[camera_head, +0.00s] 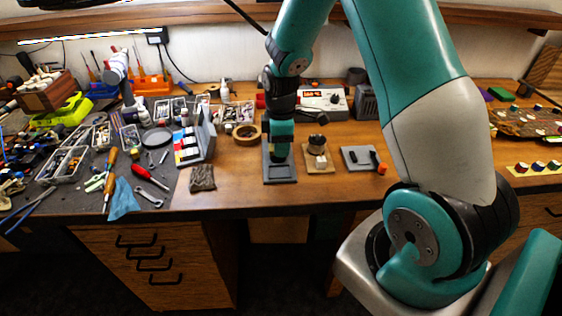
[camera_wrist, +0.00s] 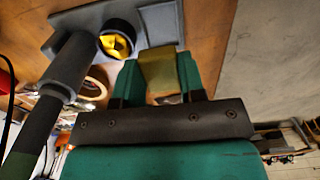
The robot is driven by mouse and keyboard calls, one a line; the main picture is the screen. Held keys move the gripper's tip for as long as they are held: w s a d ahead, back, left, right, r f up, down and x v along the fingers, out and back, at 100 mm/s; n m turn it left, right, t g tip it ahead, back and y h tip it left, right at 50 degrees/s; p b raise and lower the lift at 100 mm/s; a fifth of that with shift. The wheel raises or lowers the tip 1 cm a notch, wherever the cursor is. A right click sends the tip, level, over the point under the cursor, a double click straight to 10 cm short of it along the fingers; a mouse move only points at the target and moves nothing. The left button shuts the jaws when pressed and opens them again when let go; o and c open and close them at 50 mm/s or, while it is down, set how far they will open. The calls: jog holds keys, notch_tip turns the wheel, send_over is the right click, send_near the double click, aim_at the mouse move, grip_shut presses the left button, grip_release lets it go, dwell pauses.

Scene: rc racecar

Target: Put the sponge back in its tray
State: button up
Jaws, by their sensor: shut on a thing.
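The sponge (camera_wrist: 158,68), a flat yellow-olive block, is held between the two teal fingers of my gripper (camera_wrist: 162,62) in the wrist view. Its far end overlaps the grey stand (camera_wrist: 167,20) in that picture; I cannot tell whether they touch. The stand has a round cup with yellow filling (camera_wrist: 117,43) and a thick grey tube (camera_wrist: 69,66). In the head view my gripper (camera_head: 281,150) is pointing down over the grey stand (camera_head: 281,180), whose front part shows a recess. The sponge is hidden there by my gripper.
A wooden block with a small tin (camera_head: 318,160) and a grey plate with a dark piece (camera_head: 357,158) stand to the right. A tape roll (camera_head: 246,134) and a dark rough pad (camera_head: 202,178) lie to the left. Tools crowd the left mat. The front edge is close.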

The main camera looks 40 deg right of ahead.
aim_at(281, 172)
notch_tip(281, 172, down, 7)
jog(key=shift+f+p, duration=0.2)
jog(key=shift+p, duration=0.35)
